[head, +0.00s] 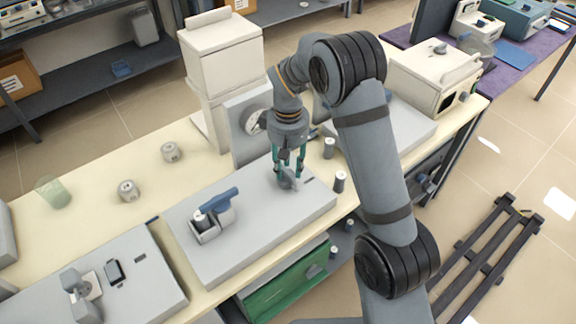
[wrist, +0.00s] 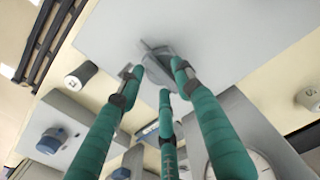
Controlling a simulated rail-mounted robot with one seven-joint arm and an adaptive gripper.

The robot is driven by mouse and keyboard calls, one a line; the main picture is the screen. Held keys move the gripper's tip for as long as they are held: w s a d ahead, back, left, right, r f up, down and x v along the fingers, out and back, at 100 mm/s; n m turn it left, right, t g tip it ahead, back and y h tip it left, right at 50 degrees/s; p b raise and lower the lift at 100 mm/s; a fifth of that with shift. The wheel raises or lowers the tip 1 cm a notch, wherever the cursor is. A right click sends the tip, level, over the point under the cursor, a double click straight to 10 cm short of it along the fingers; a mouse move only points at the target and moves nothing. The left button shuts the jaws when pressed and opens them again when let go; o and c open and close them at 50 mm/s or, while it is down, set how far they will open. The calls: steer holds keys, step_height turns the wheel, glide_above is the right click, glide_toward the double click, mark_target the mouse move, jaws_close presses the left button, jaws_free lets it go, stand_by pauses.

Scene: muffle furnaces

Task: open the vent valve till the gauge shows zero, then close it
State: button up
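A grey handle (head: 288,181), apparently the vent valve, stands on a light grey base plate (head: 245,250). My gripper (head: 288,172) points down over it, with its green fingers around it. In the wrist view the handle (wrist: 157,68) lies between the fingertips (wrist: 158,80). I cannot tell whether they press on it. A round white gauge (head: 253,121) is on the upright grey panel behind, partly hidden by my arm. The gauge's edge also shows at the bottom of the wrist view (wrist: 243,166). Its needle reading is not legible.
A blue-handled fitting (head: 217,204) is on the left part of the plate. Small cylinders (head: 340,180) stand right of the plate, close to my arm. Two small grey pots (head: 171,151) and a greenish glass beaker (head: 53,192) stand to the left, with clear bench between.

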mark_target(288, 170)
steer(key=shift+o, duration=0.3)
step_height(288, 170, up, 12)
stand_by(0.5)
steer(key=shift+f, duration=0.1)
step_height(288, 170, down, 12)
stand_by(0.7)
stand_by(0.3)
